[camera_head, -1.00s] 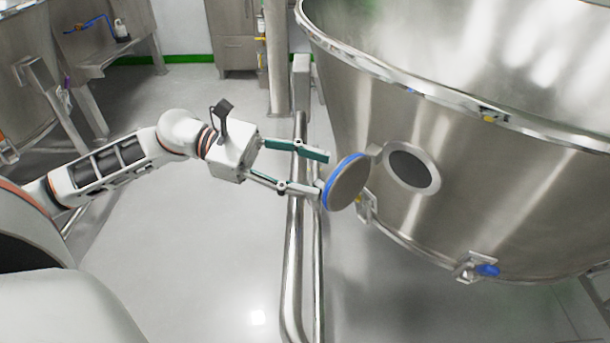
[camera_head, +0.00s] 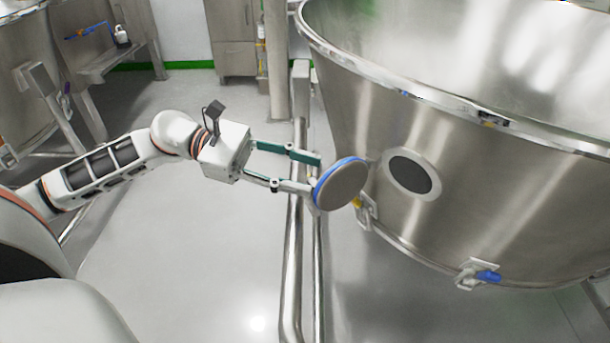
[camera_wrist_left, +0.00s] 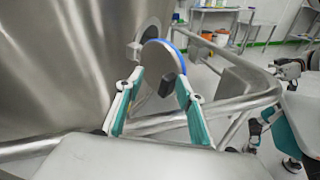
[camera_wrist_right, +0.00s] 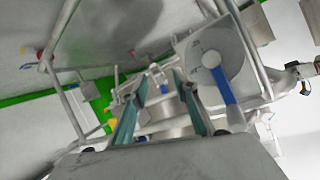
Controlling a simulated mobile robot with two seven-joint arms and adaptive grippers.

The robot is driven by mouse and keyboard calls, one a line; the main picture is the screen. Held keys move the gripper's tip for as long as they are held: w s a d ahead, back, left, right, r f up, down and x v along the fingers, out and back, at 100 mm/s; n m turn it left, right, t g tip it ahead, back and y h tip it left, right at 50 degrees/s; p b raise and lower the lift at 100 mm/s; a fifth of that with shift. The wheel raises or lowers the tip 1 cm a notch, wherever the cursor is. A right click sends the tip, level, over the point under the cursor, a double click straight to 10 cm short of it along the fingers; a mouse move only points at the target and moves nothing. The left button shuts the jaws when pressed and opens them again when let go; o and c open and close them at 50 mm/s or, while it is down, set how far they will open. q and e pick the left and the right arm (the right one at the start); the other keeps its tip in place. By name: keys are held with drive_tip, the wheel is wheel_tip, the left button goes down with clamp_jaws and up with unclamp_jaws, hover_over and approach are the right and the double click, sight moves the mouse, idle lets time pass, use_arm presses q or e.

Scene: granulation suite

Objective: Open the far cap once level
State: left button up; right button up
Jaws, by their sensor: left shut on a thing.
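The cap (camera_head: 343,187) is a round grey disc with a blue rim. It stands swung out to the left of a round dark port (camera_head: 410,174) in the steel vessel's side. My left gripper (camera_head: 317,175) is at the cap's left side, shut on it. In the left wrist view the cap (camera_wrist_left: 155,60) shows beyond the fingertips, with a dark block on its face between the fingers; the exact contact is hard to see. My right gripper (camera_wrist_right: 160,82) shows only in its own wrist view, with its fingers apart and nothing visible between them.
The large steel vessel (camera_head: 500,190) fills the right side, with a blue-handled valve (camera_head: 488,276) low on its wall. Steel pipe rails (camera_head: 293,255) run upright beneath the left gripper. Open floor (camera_head: 190,260) lies to the left.

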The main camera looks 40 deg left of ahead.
use_arm(q)
drive_tip(key=shift+w+a+r, duration=0.1)
drive_tip(key=shift+a+r, duration=0.15)
drive_tip(key=shift+a, duration=0.25)
drive_tip(key=shift+w+a+r, duration=0.1)
drive_tip(key=shift+a+r, duration=0.15)
drive_tip(key=shift+a, duration=0.2)
drive_tip(key=shift+a+r+b, duration=0.15)
drive_tip(key=shift+a+r, duration=0.1)
drive_tip(key=shift+a, duration=0.95)
drive_tip(key=shift+a+r+b, duration=0.15)
drive_tip(key=shift+a+r, duration=0.1)
drive_tip(key=shift+a, duration=0.95)
use_arm(e)
drive_tip(key=shift+s+d+f, duration=0.1)
drive_tip(key=shift+f, duration=0.25)
use_arm(q)
drive_tip(key=f+v, duration=0.1)
drive_tip(key=v, duration=0.7)
drive_tip(key=shift+r, duration=0.35)
use_arm(e)
drive_tip(key=shift+s+f, duration=0.3)
drive_tip(key=shift+f, duration=0.15)
drive_tip(key=shift+w+r, duration=0.25)
drive_tip(key=shift+r, duration=0.1)
